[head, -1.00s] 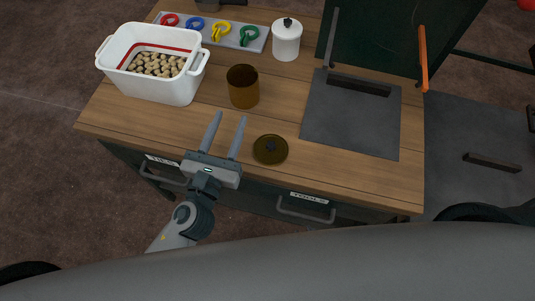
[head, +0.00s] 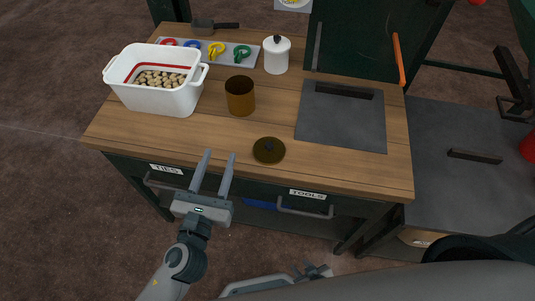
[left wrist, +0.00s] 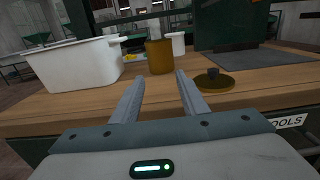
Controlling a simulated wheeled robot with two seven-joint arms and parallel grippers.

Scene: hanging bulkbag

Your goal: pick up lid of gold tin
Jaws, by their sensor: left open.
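The lid of the gold tin (head: 268,150) is a round brownish-gold disc with a dark knob. It lies flat on the wooden worktop near the front edge, and also shows in the left wrist view (left wrist: 214,84). The gold tin (head: 240,96) stands open behind it and shows in the left wrist view (left wrist: 160,57). My left gripper (head: 219,155) is open and empty at the worktop's front edge, left of the lid and apart from it. My right gripper (head: 317,271) is low in the head view, in front of the bench; its jaws are unclear.
A white bin (head: 157,98) of potato-like pieces stands at the left. A white lidded canister (head: 277,57) and a tray of coloured rings (head: 228,63) are behind. A dark plate (head: 341,122) lies right of the lid. The worktop around the lid is clear.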

